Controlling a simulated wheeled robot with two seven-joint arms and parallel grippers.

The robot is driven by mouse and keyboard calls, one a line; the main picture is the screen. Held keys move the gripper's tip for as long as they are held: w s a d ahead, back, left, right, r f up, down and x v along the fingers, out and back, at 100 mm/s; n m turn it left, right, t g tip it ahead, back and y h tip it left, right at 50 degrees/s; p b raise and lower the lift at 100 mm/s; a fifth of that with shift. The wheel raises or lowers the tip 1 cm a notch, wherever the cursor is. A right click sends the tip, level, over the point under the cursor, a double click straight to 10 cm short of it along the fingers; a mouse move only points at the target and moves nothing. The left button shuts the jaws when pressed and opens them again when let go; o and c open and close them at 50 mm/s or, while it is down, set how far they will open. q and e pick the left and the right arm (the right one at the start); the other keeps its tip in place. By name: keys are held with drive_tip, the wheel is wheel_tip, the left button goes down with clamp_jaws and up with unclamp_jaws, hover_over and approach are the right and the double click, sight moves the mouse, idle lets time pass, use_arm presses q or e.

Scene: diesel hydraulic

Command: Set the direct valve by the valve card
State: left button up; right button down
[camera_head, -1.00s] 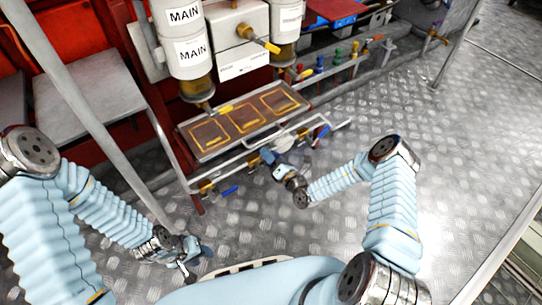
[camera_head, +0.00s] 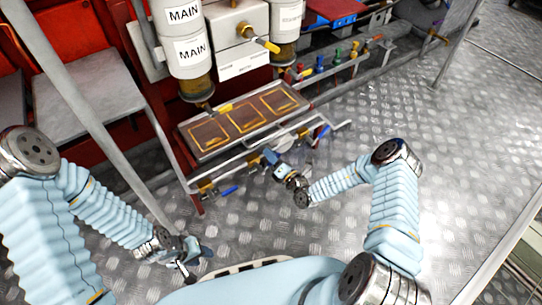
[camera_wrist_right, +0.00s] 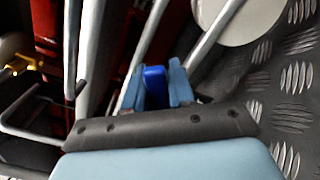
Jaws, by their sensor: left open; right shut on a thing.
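My right gripper (camera_head: 268,156) is beside the front rail of the brown tray. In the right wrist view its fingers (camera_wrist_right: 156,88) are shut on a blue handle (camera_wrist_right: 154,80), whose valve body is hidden. My left gripper (camera_head: 190,256) is open and empty, low at the left, away from the valves. A white card with small unreadable print (camera_head: 244,64) is below a pale box. A yellow-handled valve (camera_head: 262,41) is on that box. Other blue handles show at the rail's left end (camera_head: 229,190) and right end (camera_head: 322,131). I cannot tell which valve is the direct one.
The brown tray (camera_head: 192,158) has yellow-outlined squares and pale rails along its front. A grey post (camera_head: 90,115) slants between my left arm and the tray. The patterned metal floor (camera_head: 460,150) is clear at right.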

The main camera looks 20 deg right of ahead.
drive_tip(key=shift+w+d+f+m+b, duration=0.15)
drive_tip(key=shift+f+m+b, duration=0.4)
drive_tip(key=shift+m, duration=0.65)
drive_tip(key=shift+d+f+m+b, duration=0.3)
drive_tip(key=shift+f+m, duration=0.5)
drive_tip(key=shift+m, duration=0.4)
drive_tip(key=shift+w+d+f+m+b, duration=0.15)
drive_tip(key=shift+f+m+b, duration=0.4)
drive_tip(key=shift+m, duration=0.65)
drive_tip(key=shift+s+f, duration=0.1)
drive_tip(key=shift+f, duration=0.05)
drive_tip(key=c, duration=1)
unclamp_jaws()
drive_tip(key=shift+c, duration=0.2)
drive_tip(key=p+v, duration=0.2)
drive_tip(key=v, duration=1.1)
drive_tip(key=shift+s, duration=0.4)
drive_tip(key=shift+d, duration=0.15)
